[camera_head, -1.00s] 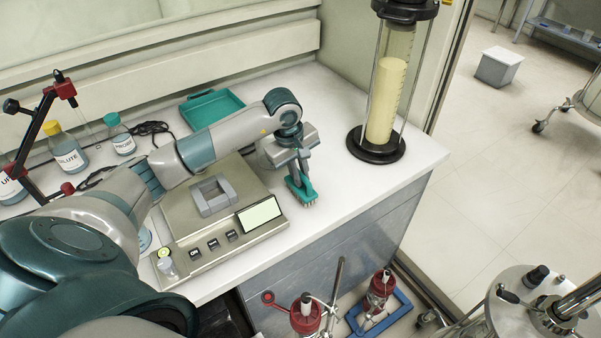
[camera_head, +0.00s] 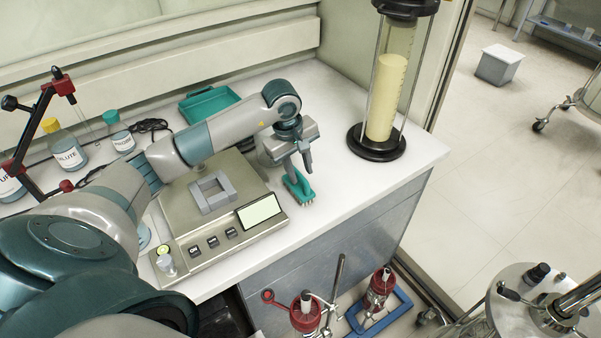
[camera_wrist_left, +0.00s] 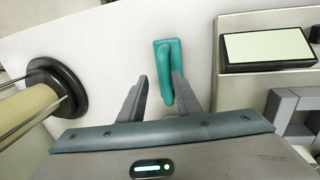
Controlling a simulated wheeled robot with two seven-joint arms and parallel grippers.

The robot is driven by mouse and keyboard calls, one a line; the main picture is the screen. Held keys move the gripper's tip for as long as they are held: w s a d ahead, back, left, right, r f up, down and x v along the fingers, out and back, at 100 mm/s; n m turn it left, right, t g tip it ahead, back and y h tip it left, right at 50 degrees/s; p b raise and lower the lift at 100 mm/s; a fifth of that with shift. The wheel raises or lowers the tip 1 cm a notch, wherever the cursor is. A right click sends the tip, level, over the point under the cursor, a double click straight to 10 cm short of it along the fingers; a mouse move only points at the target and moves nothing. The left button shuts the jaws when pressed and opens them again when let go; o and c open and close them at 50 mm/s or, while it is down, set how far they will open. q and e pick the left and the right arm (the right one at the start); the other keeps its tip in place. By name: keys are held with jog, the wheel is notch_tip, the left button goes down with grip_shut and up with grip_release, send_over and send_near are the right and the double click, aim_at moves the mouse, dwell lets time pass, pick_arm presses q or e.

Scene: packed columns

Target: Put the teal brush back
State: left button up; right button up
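The teal brush (camera_head: 299,190) lies on the white counter near its front edge, right of the balance. Its bristles show at its lower right side. My left gripper (camera_head: 300,172) is just above the brush with its fingers apart. In the left wrist view the brush (camera_wrist_left: 165,62) lies ahead of the fingertips, with its handle toward the gap between the open fingers (camera_wrist_left: 160,78). I see no grip on it. A teal tray (camera_head: 232,95) stands at the back of the counter, partly behind my arm. My right gripper is not in view.
The balance (camera_head: 178,234) with its grey square frame is left of the brush. A tall cylinder on a black round base (camera_head: 376,151) stands to the right. Labelled bottles (camera_head: 68,153) are at the far left. Bare counter lies between brush and cylinder.

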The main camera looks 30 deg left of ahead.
aim_at(293, 186)
pick_arm(q)
notch_tip(293, 186, up, 11)
jog(key=s+b, duration=0.2)
jog(key=b, duration=0.2)
jog(key=shift+a+f, duration=0.2)
jog(key=shift+a, duration=0.2)
